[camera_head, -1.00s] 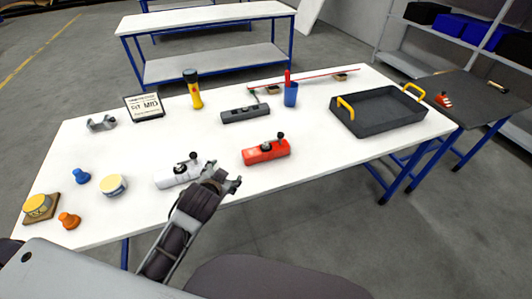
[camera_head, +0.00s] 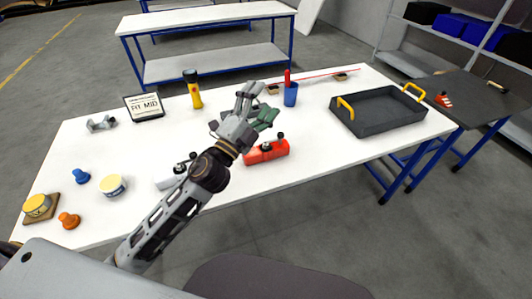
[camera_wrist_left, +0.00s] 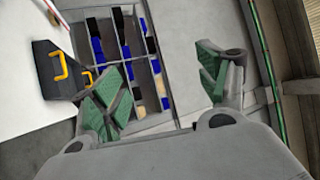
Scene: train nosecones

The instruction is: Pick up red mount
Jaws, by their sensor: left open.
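The red mount (camera_head: 268,152) lies on the white table, right of the middle, with a dark knob on top. The red mount does not show in the left wrist view. My right gripper is not in view.
A white mount (camera_head: 172,180) is partly behind my left arm. A black tray (camera_head: 378,128) with yellow handles stands at the right. A blue cup (camera_head: 291,96), a yellow-black flashlight (camera_head: 194,92) and a framed sign (camera_head: 144,106) stand at the back. Small knobs and discs are at the left.

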